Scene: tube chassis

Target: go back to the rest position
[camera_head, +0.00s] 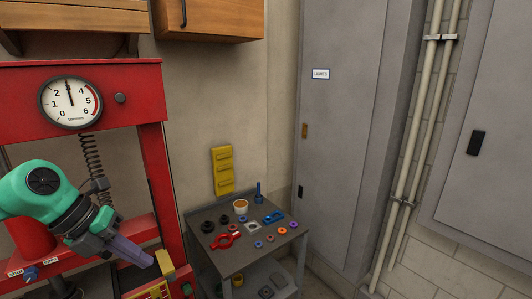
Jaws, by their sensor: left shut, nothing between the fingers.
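My left gripper (133,253) comes in from the lower left on a green arm. Its fingers are shut with nothing between them and point to the lower right. It is in front of the red press frame (153,160), above a yellow part (165,265) at the lower edge; whether it touches that part I cannot tell. My right gripper is not in the head view.
A grey cart (237,258) right of the press carries several rings, red and blue parts and a small cup (240,206). A yellow rack (223,171) hangs on the wall. Grey cabinets (340,130) and pipes (415,140) stand at the right.

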